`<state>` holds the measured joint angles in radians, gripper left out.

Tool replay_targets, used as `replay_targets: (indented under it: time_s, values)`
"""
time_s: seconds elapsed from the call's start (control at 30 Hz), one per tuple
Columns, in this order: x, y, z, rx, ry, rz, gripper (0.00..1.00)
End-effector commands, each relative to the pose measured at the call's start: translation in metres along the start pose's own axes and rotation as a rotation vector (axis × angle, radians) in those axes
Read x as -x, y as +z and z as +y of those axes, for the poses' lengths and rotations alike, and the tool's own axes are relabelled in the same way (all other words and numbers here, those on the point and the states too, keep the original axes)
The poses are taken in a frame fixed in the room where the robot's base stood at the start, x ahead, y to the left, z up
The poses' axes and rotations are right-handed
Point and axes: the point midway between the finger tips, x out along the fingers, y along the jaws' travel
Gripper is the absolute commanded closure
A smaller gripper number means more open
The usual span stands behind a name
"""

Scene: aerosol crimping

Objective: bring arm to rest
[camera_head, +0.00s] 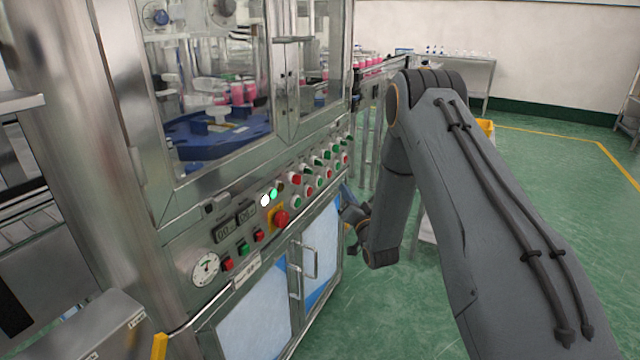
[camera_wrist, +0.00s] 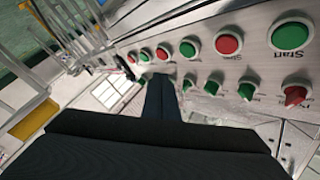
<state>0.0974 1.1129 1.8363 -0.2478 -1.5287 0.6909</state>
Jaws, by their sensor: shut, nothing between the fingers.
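My gripper shows in the wrist view (camera_wrist: 162,92) as dark fingers closed together, with nothing between them. They point along the machine's control panel (camera_wrist: 255,65), which carries rows of red and green buttons and knobs. In the head view my grey arm reaches forward and bends down in front of the crimping machine's right side. My gripper (camera_head: 352,215) is partly hidden there, near the right end of the panel (camera_head: 262,213). I cannot tell from these views whether the fingertips touch the panel.
The crimping machine's cabinet doors (camera_head: 252,310) with handles are below the panel. A red emergency button (camera_head: 281,218) sticks out. Behind the glass is a blue turntable (camera_head: 215,137) with pink cans. A conveyor (camera_head: 383,68) runs behind. Green floor (camera_head: 560,170) is open at the right.

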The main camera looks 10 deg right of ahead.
Motion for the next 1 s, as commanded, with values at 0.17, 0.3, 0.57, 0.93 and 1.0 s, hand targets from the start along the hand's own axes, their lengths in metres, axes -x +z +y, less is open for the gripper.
replay_targets:
  time_s: [0.17,0.3,0.57,0.93,1.0]
  values:
    - [0.0,0.0,0.0,0.0,0.0,0.0,1.0]
    - [0.0,0.0,0.0,0.0,0.0,0.0,1.0]
    - [-0.003,-0.006,-0.005,0.03,0.045,-0.046,1.0]
    - [0.048,-0.031,-0.03,0.228,0.368,-0.464,1.0]
    - [0.072,-0.035,-0.037,0.258,0.423,-0.559,1.0]
